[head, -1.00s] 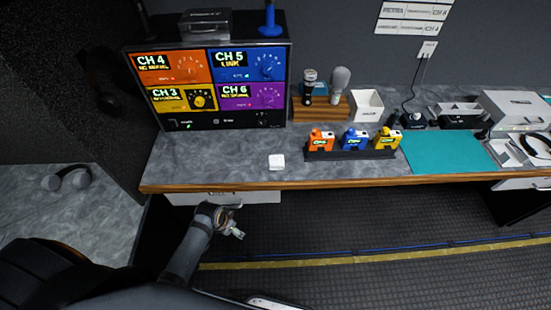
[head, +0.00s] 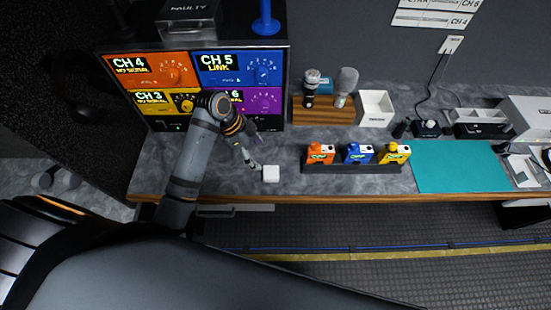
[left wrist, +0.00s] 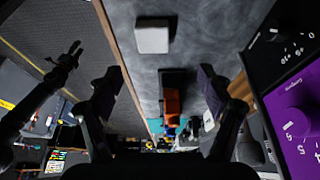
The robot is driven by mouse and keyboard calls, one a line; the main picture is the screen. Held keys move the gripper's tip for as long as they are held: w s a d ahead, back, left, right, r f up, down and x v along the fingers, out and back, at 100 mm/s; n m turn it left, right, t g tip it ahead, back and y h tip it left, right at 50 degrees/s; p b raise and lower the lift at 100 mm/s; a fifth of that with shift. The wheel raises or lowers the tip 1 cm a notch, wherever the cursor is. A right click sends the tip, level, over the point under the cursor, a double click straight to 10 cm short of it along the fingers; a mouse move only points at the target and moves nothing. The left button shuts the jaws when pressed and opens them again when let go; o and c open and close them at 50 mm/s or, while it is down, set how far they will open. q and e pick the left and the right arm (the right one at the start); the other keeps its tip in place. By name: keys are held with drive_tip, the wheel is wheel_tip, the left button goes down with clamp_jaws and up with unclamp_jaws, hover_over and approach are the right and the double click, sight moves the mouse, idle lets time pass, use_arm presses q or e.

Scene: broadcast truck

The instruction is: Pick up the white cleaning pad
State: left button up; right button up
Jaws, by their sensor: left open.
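The white cleaning pad (head: 270,173) is a small white block lying on the grey counter near its front edge. It also shows in the left wrist view (left wrist: 153,36), beyond my fingers and apart from them. My left gripper (head: 257,150) is just left of and above the pad in the head view, open and empty.
The channel panel (head: 150,70) stands behind my left arm, close to the gripper. A dark rack (head: 350,168) with orange, blue and yellow packs is right of the pad. A wooden block (head: 325,110) with microphones, a white box (head: 375,108) and a teal mat (head: 460,167) lie farther right.

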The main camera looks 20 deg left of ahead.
sight(270, 172)
use_arm(q)
drive_tip(key=f, duration=0.1)
drive_tip(key=d+f, duration=0.1)
drive_tip(key=d+f+p, duration=0.1)
drive_tip(key=f, duration=0.1)
drive_tip(key=shift+s, duration=0.35)
drive_tip(key=shift+w+f, duration=0.2)
drive_tip(key=shift+f, duration=0.1)
drive_tip(key=shift+d+f+p, duration=0.25)
drive_tip(key=shift+f+p, duration=0.2)
drive_tip(key=shift+f, duration=0.05)
drive_tip(key=x, duration=0.2)
drive_tip(key=p+x, duration=0.1)
drive_tip(key=shift+s+f, duration=0.25)
drive_tip(key=shift+f, duration=0.1)
drive_tip(key=shift+w+d+f, duration=0.1)
drive_tip(key=shift+f, duration=0.15)
drive_tip(key=c, duration=1)
drive_tip(key=shift+c, duration=0.2)
use_arm(e)
drive_tip(key=s+r, duration=0.2)
drive_tip(key=s, duration=0.1)
drive_tip(key=shift+r, duration=0.35)
